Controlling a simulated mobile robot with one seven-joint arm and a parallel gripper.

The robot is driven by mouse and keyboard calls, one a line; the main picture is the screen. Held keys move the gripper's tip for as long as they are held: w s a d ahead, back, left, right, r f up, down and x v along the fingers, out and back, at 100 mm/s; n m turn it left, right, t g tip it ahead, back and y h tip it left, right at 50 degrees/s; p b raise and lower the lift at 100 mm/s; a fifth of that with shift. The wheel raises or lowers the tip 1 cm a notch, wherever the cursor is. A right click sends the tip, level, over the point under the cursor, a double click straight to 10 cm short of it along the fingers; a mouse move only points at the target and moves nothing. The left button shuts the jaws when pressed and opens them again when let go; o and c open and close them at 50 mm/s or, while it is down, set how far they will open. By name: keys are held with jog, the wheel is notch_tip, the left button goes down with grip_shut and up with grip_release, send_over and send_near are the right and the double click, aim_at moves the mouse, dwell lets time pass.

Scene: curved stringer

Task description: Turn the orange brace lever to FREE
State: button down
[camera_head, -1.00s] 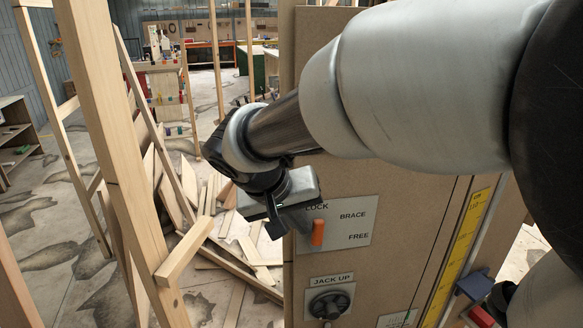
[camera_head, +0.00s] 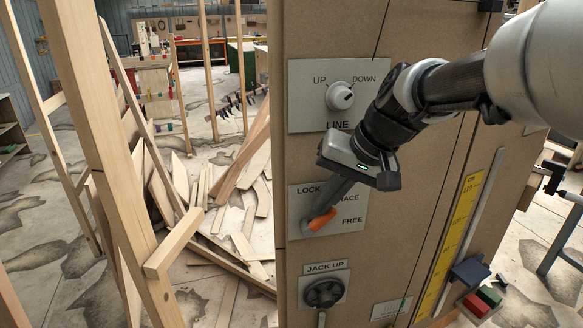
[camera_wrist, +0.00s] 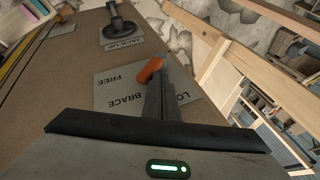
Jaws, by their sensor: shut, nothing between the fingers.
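The orange brace lever (camera_head: 321,221) sits on a light label plate (camera_head: 292,222) marked LOCK, BRACE and FREE. It is tilted, running from lower left to upper right, its right end short of the word FREE. My gripper (camera_head: 326,204) is shut and empty, reaching down from the upper right, with its fingertips at the lever's upper side. They appear to touch it, and they hide part of the word BRACE. In the wrist view, the lever (camera_wrist: 150,70) shows just past my fingertips (camera_wrist: 161,82), on the FREE side.
Above on the brown panel is the LINE knob (camera_head: 341,96), marked UP and DOWN. Below is the dark JACK UP knob (camera_head: 324,292). A yellow scale (camera_head: 456,236) runs along the right. Wooden studs (camera_head: 105,130) and loose boards (camera_head: 225,225) stand and lie to the left.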

jog(key=y+b, duration=0.1)
jog(key=d+f+y+b, duration=0.1)
jog(key=b, duration=0.1)
jog(key=d+f+y+b, duration=0.1)
jog(key=shift+w+d+f+m+y+b, duration=0.15)
jog(key=shift+w+d+m+y+b, duration=0.15)
jog(key=shift+m+b, duration=0.1)
jog(key=y+b, duration=0.1)
jog(key=d+f+y+b, duration=0.1)
jog(key=y+b, duration=0.1)
jog(key=shift+d+f+m, duration=0.15)
jog(key=shift+d+m, duration=0.05)
jog(key=shift+m, duration=0.2)
jog(key=shift+f, duration=0.1)
jog(key=shift+d+f+b, duration=0.2)
jog(key=shift+f+b, duration=0.05)
jog(key=shift+b, duration=0.1)
jog(key=r+p, duration=0.2)
jog(key=r, duration=0.1)
jog(key=r+p, duration=0.1)
jog(key=r, duration=0.1)
jog(key=shift+d+r+p, duration=0.15)
jog(key=shift+d+p, duration=0.1)
jog(key=shift+p, duration=0.05)
jog(key=p, duration=0.1)
send_near(335, 210)
jog(key=d+r, duration=0.2)
jog(key=shift+w+d+r, duration=0.1)
jog(key=shift+w+d, duration=0.1)
jog(key=shift+d, duration=0.15)
